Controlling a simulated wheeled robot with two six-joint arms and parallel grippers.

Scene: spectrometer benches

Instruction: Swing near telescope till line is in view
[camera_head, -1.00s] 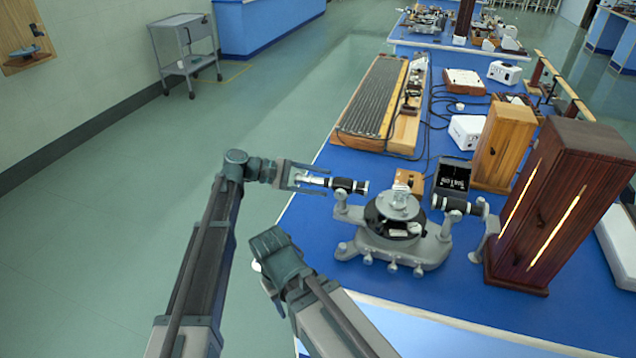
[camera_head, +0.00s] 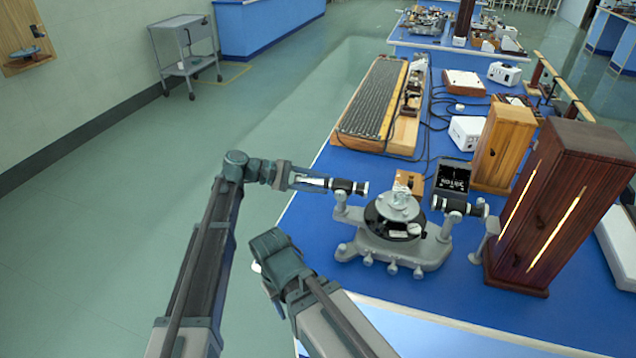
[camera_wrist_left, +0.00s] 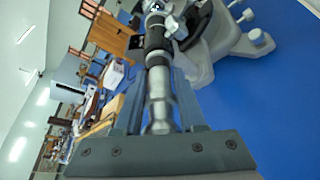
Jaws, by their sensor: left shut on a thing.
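The spectrometer (camera_head: 395,240) stands on the blue bench, with a round central table (camera_head: 398,206) on its grey base. The near telescope (camera_head: 348,186) is a black and silver tube pointing left from it; in the left wrist view its silver end (camera_wrist_left: 158,100) lies between the fingers. My left gripper (camera_head: 318,183) is shut on that outer end. The collimator (camera_head: 458,206) sits on the opposite side, facing the dark red cabinet (camera_head: 570,160) with bright slits. A small black display (camera_head: 452,177) behind shows white marks, too small to read. My right gripper's fingers do not show.
A wooden box (camera_head: 503,145), a white box (camera_head: 466,132) and a long ribbed board (camera_head: 372,105) stand further back on the bench, with dark cables between. The floor left of the bench is clear. A grey trolley (camera_head: 185,55) stands far off.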

